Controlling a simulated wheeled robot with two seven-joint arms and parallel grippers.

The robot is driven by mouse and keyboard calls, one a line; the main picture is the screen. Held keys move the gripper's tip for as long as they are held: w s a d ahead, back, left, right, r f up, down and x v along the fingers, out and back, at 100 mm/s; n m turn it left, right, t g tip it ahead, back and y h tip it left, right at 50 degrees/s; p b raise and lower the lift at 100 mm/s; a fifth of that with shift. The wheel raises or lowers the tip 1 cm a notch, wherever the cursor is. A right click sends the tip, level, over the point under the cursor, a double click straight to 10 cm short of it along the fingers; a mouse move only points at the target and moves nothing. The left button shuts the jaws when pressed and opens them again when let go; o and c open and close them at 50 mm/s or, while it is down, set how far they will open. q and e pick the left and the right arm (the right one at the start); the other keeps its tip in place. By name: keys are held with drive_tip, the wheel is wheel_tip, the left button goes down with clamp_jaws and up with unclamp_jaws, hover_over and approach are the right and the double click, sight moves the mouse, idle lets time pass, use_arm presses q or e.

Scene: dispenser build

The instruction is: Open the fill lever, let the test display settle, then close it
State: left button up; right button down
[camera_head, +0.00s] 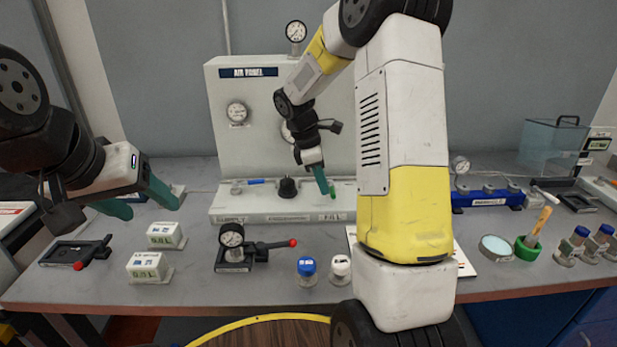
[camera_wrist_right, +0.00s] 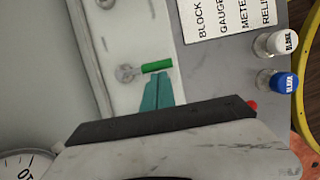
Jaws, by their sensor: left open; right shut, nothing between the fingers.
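The fill lever, a green handle on a silver pivot, shows in the right wrist view (camera_wrist_right: 157,66). In the head view a bit of its green (camera_head: 332,188) shows on the air panel's base ledge, near a label that seems to read FILL (camera_head: 333,217). My right gripper (camera_head: 322,184) is shut and empty, its teal fingertips (camera_wrist_right: 158,92) right beside the green handle; I cannot tell if they touch it. The air panel (camera_head: 230,170) carries round gauges, one partly hidden by my right arm. I cannot tell which is the test display. My left gripper (camera_head: 143,203) is open and empty at the left.
White display boxes (camera_head: 147,266) stand front left. A gauge block with a red-tipped lever (camera_head: 233,262) and blue-capped (camera_head: 306,268) and white-capped (camera_head: 340,268) jars stand in front of the panel. A blue manifold (camera_head: 487,197) is at the right. My right arm hides the bench's middle right.

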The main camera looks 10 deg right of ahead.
drive_tip(key=shift+s+d+n, duration=0.1)
drive_tip(key=shift+d+n, duration=0.05)
drive_tip(key=shift+n, duration=0.15)
drive_tip(key=d+n, duration=0.1)
drive_tip(key=s+d+n+t, duration=0.1)
drive_tip(key=n, duration=0.2)
drive_tip(key=d+n+t, duration=0.1)
drive_tip(key=shift+d+n, duration=0.3)
drive_tip(key=shift+n, duration=0.1)
drive_tip(key=d+n, duration=0.1)
drive_tip(key=n, duration=0.1)
drive_tip(key=shift+d+n+t+y, duration=0.3)
drive_tip(key=shift+d+n+t, duration=0.05)
drive_tip(key=shift+n+t, duration=0.05)
drive_tip(key=d+n, duration=0.1)
drive_tip(key=n, duration=0.1)
drive_tip(key=w+d+n+y, duration=0.1)
drive_tip(key=n, duration=0.1)
drive_tip(key=shift+w+d+t, duration=0.1)
drive_tip(key=shift+d+t, duration=0.2)
drive_tip(key=shift+t, duration=0.1)
drive_tip(key=shift+w+d+n, duration=0.3)
drive_tip(key=shift+w+d, duration=0.55)
drive_tip(key=shift+w, duration=0.1)
drive_tip(key=shift+w+d+r, duration=0.1)
drive_tip(key=shift+w, duration=0.05)
